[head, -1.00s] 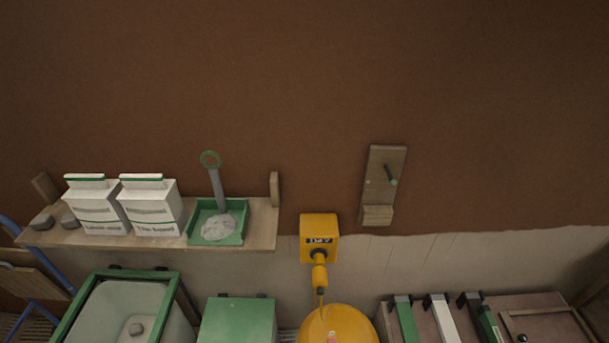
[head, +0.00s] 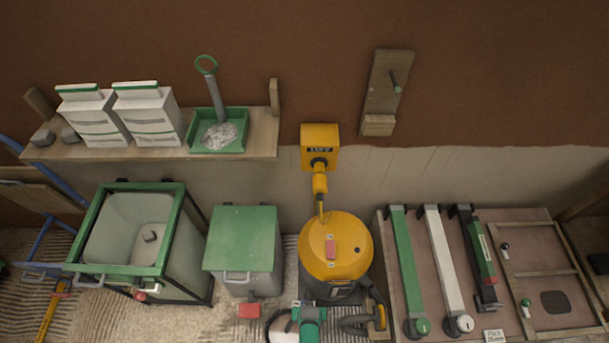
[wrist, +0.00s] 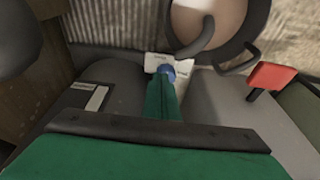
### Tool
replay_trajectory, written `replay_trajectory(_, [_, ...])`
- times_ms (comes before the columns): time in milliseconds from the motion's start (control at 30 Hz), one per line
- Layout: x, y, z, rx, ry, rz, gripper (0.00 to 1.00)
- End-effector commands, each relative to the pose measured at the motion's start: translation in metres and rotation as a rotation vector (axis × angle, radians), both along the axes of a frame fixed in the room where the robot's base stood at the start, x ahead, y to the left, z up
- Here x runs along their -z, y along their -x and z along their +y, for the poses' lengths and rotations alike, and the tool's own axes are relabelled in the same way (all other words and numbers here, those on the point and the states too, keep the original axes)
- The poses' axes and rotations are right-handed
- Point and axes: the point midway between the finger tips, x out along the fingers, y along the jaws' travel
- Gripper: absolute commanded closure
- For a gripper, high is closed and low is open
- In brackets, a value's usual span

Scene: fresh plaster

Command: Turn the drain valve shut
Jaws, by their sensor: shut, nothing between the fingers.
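A glass-sided tank with a green frame (head: 172,232) stands at the left in the head view. Low on its front is a small fitting with a red and white handle (head: 140,294), which looks like the drain valve. Its exact setting is too small to tell. My gripper shows in the wrist view (wrist: 168,74) as narrow green fingers with a blue tip, shut and empty. My green arm end shows at the bottom of the head view, right of the tank and well apart from the valve.
A green-lidded bin (head: 241,240) with a red pedal (head: 249,310) stands between tank and yellow vacuum (head: 335,245). A pale round vessel (head: 280,328) is beside my arm. A shelf (head: 262,137) holds bags and a green tray. A bench (head: 462,290) carries tools at right.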

Motion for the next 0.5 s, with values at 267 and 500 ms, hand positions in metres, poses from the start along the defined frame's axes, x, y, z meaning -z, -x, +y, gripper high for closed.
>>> replay_trajectory(267, [0.027,0.0,0.0,0.002,0.0,0.002,1.0])
replay_trajectory(500, [0.043,0.0,0.0,0.002,0.0,0.001,1.0])
